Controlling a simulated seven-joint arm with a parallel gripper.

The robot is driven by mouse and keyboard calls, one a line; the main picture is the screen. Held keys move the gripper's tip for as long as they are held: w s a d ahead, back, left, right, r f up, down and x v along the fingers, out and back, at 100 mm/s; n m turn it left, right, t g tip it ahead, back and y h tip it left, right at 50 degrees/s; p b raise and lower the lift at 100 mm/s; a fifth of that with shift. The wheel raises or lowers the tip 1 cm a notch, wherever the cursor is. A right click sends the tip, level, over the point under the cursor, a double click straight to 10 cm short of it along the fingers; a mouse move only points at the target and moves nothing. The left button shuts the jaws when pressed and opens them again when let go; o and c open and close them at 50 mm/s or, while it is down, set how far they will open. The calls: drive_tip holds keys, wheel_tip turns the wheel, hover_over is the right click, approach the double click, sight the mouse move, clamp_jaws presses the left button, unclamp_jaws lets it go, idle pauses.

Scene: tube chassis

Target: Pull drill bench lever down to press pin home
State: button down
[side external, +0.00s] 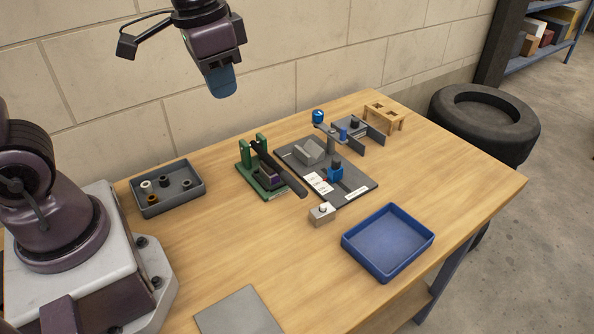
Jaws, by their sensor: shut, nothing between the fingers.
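My gripper (222,82) is shut and empty, high above the back of the bench and pointing down, well apart from everything on it. A green fixture (246,154) with two uprights stands mid-bench. A long dark bar (289,181), which looks like a lever, slopes from its uprights down to the right. A dark base plate (352,192) beside it carries a grey block, a blue part (335,173) and a post with an arm and blue knob (318,116). I cannot tell which of these is the drill bench lever. A small metal block (322,215) with a pale round top, possibly a pin, sits in front.
A grey tray (150,210) with several small cylindrical parts lies at left. An empty blue tray (348,246) is at front right. A wooden stand (398,118) is at the back right. A grey plate (240,315) lies at the front edge. The wall rises close behind the bench.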

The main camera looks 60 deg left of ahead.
sight(295, 180)
drive_tip(key=w+f+m+g, duration=0.2)
drive_tip(key=w+f+m, duration=0.3)
drive_tip(key=w+m, duration=0.3)
drive_tip(key=w+f+m+g, duration=0.2)
drive_tip(key=w+f+m, duration=0.3)
drive_tip(key=w+m, duration=0.3)
drive_tip(key=s+f, duration=0.1)
drive_tip(key=f, duration=0.3)
drive_tip(key=s+f, duration=0.1)
drive_tip(key=f, duration=0.3)
drive_tip(key=s+f, duration=0.1)
drive_tip(key=f, duration=0.4)
drive_tip(key=shift+d, duration=0.15)
